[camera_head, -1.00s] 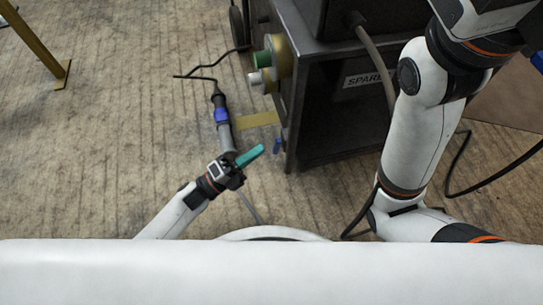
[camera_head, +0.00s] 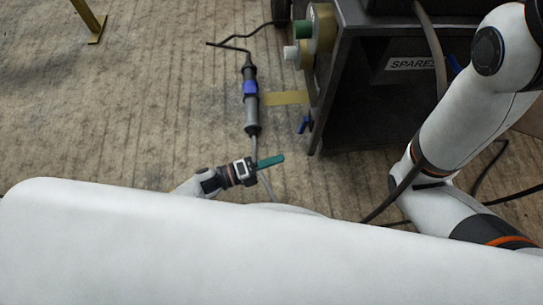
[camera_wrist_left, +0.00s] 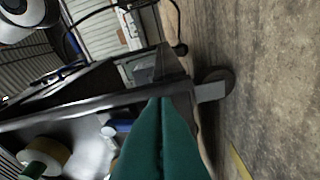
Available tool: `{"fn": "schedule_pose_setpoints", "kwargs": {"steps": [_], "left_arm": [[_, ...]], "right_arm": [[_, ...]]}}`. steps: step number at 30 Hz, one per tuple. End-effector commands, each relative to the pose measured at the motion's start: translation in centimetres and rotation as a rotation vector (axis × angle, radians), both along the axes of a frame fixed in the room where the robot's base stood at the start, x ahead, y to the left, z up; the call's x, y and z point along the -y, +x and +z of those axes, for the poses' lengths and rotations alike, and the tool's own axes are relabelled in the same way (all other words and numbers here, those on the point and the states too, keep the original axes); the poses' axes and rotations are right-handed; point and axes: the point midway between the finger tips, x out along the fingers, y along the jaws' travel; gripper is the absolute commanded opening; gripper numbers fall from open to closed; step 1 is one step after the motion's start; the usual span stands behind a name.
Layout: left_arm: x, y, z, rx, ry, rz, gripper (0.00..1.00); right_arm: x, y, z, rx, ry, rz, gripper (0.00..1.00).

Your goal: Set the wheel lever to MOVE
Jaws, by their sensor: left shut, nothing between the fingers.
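A small blue lever-like piece (camera_head: 304,124) sits low beside the near left corner of the dark cart (camera_head: 340,75). It may be the wheel lever; no MOVE label can be read and its setting is unclear. My left gripper (camera_head: 281,158) has teal fingers, shut and empty, pointing right, nearer me than the blue piece and apart from it in the head view. In the left wrist view the shut fingers (camera_wrist_left: 158,105) overlap the cart's long edge (camera_wrist_left: 90,106), with a grey wheel (camera_wrist_left: 214,87) beyond. Contact cannot be told. My right gripper is out of view.
A grey tool with a blue band (camera_head: 250,95) and black cable lies on the floor left of the cart. A yellow strip (camera_head: 287,98) lies between them. Tape rolls (camera_head: 320,30) hang on the cart's side. My right arm is at right.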

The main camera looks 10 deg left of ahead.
Motion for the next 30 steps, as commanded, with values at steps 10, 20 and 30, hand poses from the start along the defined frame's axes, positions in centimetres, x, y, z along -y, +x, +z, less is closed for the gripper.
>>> {"fn": "schedule_pose_setpoints", "kwargs": {"steps": [10, 20, 30], "left_arm": [[6.3, 3.7, 0.1, 0.005, -0.001, -0.001, 0.00], [5.1, 6.9, 1.3, 0.001, 0.000, 0.000, 0.00], [5.0, 7.0, 1.5, -0.001, 0.000, 0.000, 0.00]], "right_arm": [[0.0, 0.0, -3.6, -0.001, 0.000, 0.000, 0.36], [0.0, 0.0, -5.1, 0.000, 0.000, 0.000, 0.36], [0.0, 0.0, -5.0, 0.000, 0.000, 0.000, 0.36]]}}
